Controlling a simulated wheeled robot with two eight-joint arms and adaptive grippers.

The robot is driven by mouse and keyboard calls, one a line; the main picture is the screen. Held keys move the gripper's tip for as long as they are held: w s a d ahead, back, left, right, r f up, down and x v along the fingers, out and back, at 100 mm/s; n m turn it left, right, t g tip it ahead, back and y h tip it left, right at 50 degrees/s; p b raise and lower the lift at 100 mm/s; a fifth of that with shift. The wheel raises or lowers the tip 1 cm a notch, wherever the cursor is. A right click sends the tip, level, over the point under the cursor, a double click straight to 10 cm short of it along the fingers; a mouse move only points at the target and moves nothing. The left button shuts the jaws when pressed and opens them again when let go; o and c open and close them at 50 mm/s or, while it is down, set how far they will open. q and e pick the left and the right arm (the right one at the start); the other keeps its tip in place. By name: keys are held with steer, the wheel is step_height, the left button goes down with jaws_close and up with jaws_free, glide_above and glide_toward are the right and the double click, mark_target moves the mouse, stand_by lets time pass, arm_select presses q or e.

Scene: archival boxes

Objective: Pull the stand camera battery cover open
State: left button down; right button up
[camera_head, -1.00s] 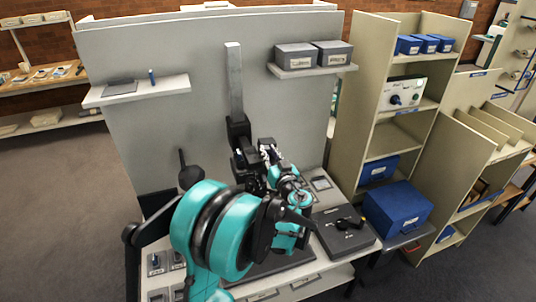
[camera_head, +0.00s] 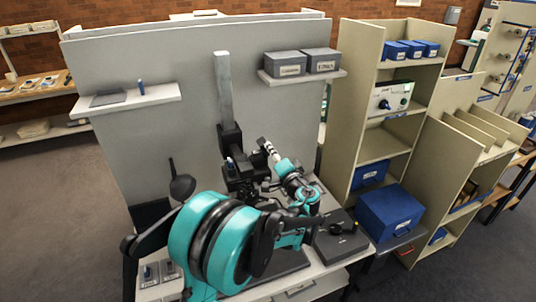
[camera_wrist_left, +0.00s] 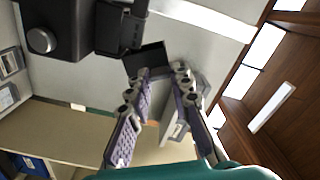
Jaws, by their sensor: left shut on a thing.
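The stand camera (camera_head: 236,165) is a black body on a grey upright column (camera_head: 224,90) against the panel. Its dark body (camera_wrist_left: 60,28) fills the upper left of the left wrist view. A thin dark flap, the battery cover (camera_wrist_left: 146,58), stands out at an angle beside the body. My left gripper (camera_wrist_left: 165,72) has its fingertips at the cover's lower edge and is shut on it; the exact contact is partly hidden by the fingers. In the head view my left gripper (camera_head: 266,147) is just right of the camera. My right gripper is not in view.
A dark flat box (camera_head: 338,240) and a blue box (camera_head: 391,212) stand right of my arm. Shelves with grey boxes (camera_head: 286,64) and a small tray (camera_head: 108,97) are on the panel. A beige shelf unit (camera_head: 345,110) rises at the right.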

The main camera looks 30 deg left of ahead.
arm_select(q)
steer(key=shift+w+d+f+m+b, duration=0.25)
steer(key=shift+w+d+m, duration=0.2)
steer(key=shift+m, duration=0.95)
steer(key=shift+w+d+f+m+b, duration=0.2)
steer(key=shift+w+d+m, duration=0.25)
steer(key=shift+m, duration=0.95)
steer(key=shift+w+d+f+m+b, duration=0.25)
steer(key=shift+w+m, duration=0.25)
steer(key=shift+m, duration=0.9)
steer(key=shift+d, duration=0.1)
steer(key=c, duration=1.4)
jaws_free()
steer(key=shift+o, duration=0.2)
steer(key=v, duration=1.2)
